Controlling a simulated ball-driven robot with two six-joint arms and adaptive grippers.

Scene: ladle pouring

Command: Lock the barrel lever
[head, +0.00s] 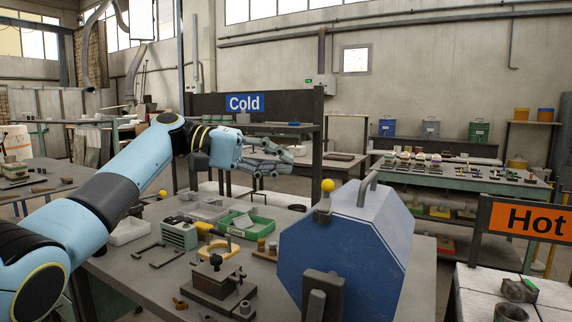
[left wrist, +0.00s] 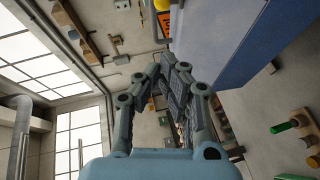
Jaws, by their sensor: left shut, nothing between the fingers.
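The blue eight-sided barrel (head: 335,250) stands on the near workbench, right of centre, with a grey handle on top. Its lever shows as a yellow knob (head: 327,185) on a short grey stem at the barrel's upper left. My left gripper (head: 289,154) is shut and empty, in the air above and to the left of the knob, apart from it. In the left wrist view the gripper's fingers (left wrist: 172,68) come together at the centre. The barrel's blue side (left wrist: 235,35) fills the upper right there, and the yellow knob (left wrist: 163,5) is at the top edge. My right gripper is out of view.
The workbench (head: 130,283) holds a green tray (head: 245,224), a dark vise-like block (head: 216,277) and small parts left of the barrel. A "Cold" sign (head: 244,103) stands behind, and a "Hot" sign (head: 535,220) at right. Air around the gripper is clear.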

